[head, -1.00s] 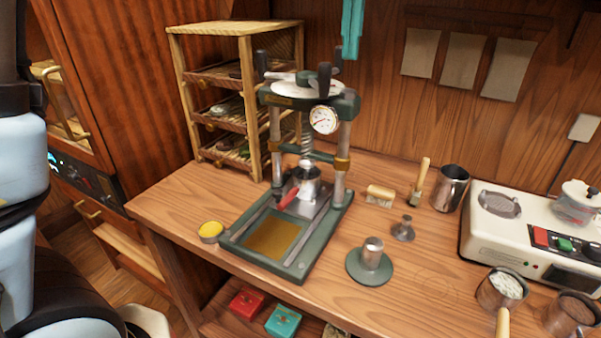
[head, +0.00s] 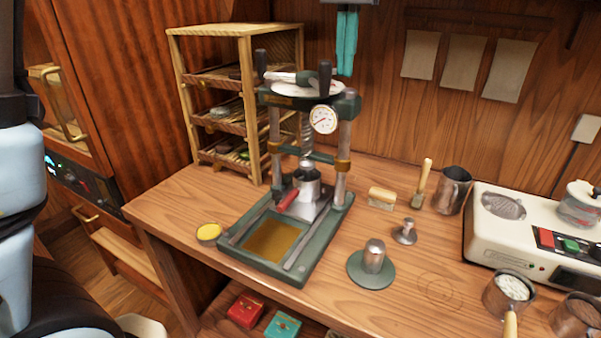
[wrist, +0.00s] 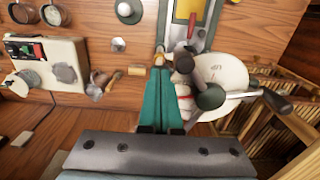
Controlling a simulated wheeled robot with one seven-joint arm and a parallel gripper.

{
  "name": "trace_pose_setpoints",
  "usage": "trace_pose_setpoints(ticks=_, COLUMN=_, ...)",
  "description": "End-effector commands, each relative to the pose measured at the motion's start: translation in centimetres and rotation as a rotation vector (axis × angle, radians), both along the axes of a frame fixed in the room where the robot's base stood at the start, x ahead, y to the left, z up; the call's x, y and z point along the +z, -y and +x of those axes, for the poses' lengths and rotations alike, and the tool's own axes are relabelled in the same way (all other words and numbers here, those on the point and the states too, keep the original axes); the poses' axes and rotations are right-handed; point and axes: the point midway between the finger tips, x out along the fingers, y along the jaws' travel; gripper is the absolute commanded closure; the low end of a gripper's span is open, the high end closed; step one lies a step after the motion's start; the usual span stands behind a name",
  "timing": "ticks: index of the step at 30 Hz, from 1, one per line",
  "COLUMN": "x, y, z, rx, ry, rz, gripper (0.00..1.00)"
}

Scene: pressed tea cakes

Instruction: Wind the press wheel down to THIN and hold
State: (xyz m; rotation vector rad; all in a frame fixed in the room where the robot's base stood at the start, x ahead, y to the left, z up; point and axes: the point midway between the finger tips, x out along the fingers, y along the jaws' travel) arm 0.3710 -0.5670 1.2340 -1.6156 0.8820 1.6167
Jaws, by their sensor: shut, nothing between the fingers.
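The press (head: 345,130) is a green frame with steel columns on the bench. At its top is the press wheel, with dark upright knobs (head: 325,74) and a white plate (head: 284,90). In the wrist view the plate (wrist: 226,75) shows letters that look like "UP"; I cannot read THIN anywhere. My gripper (head: 345,74) has teal fingers, shut and empty, pointing down behind and right of the wheel. In the wrist view its fingers (wrist: 170,72) lie beside the wheel's dark knobs (wrist: 183,62); I cannot tell whether they touch. A round gauge (head: 323,119) faces front.
A wooden rack (head: 236,32) stands behind left of the press. A yellow-topped tin (head: 209,232) is left of the base. The front bench has some clear room.

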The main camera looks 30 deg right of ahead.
Motion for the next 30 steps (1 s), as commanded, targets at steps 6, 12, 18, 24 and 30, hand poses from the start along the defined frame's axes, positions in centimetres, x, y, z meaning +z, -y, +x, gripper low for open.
trace_pose_setpoints(ticks=6, x=0.0, y=-0.6, z=0.2, rx=0.0, ry=0.001, rz=-0.001, gripper=1.0)
trace_pose_setpoints(ticks=12, x=0.0, y=-1.1, z=0.3, rx=-0.001, ry=0.001, rz=-0.001, gripper=1.0)
trace_pose_setpoints(ticks=18, x=0.0, y=-1.6, z=0.4, rx=0.001, ry=0.0, rz=0.0, gripper=1.0)
trace_pose_setpoints(ticks=24, x=-0.1, y=-3.2, z=0.7, rx=0.001, ry=0.0, rz=0.0, gripper=1.0)
trace_pose_setpoints(ticks=30, x=0.0, y=-4.5, z=0.9, rx=0.002, ry=-0.001, rz=0.001, gripper=1.0)
